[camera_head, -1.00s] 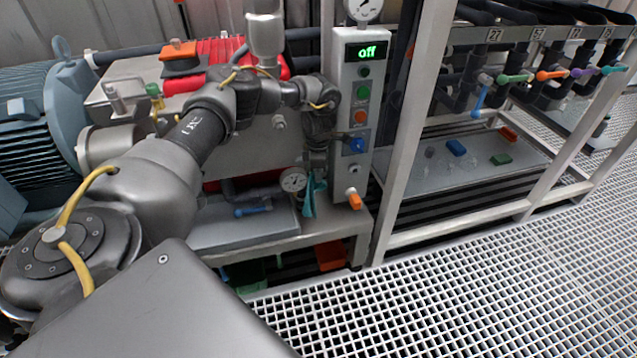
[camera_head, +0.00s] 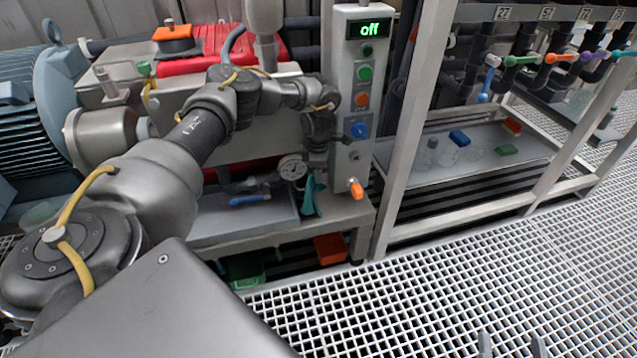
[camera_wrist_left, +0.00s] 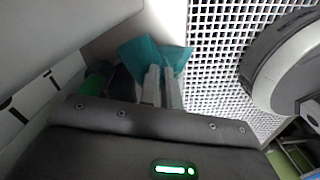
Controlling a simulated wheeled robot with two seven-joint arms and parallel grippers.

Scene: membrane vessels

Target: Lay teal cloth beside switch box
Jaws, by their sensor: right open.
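The switch box (camera_head: 348,160) is a tall pale panel with a green "off" display, coloured buttons and an orange lever low down. In the left wrist view, the two pale fingers of my left gripper (camera_wrist_left: 163,72) are close together on the cloth (camera_wrist_left: 141,50), which spreads out on both sides. My right gripper (camera_head: 511,347) shows only as two dark fingertips, apart and empty, at the bottom edge.
A steel bench (camera_head: 240,228) with a blue-handled valve (camera_head: 250,200) lies below the cloth. Green (camera_head: 245,270) and orange (camera_head: 329,248) bins stand beneath it. A pale upright post (camera_head: 408,130) stands right of the switch box. The grating floor (camera_head: 480,270) is clear.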

